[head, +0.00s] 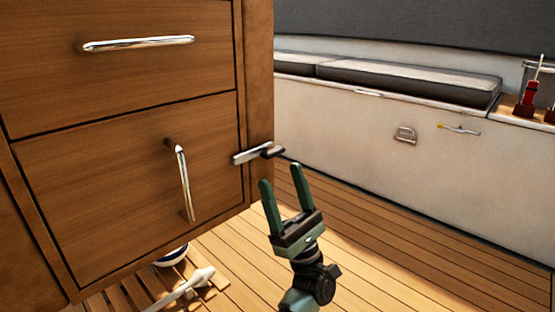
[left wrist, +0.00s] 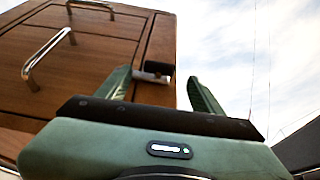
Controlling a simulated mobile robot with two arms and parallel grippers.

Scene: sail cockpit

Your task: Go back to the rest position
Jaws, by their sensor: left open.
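My left gripper (head: 281,190) is open with nothing between its green fingers. In the head view it points up beside the lower right edge of the wooden cabinet (head: 110,160). Its fingertips are close to a small metal latch (head: 255,153) on the cabinet's corner; I cannot tell whether they touch. In the left wrist view the open fingers (left wrist: 162,85) frame the area near the latch (left wrist: 153,72), with sky behind. My right gripper is not in view.
The cabinet has a horizontal bar handle (head: 138,43) above and a vertical one (head: 185,182) below. A white bench with dark cushions (head: 410,82) stands behind. A white object (head: 185,290) lies on slats below the cabinet. Open plank floor (head: 400,235) lies to the right.

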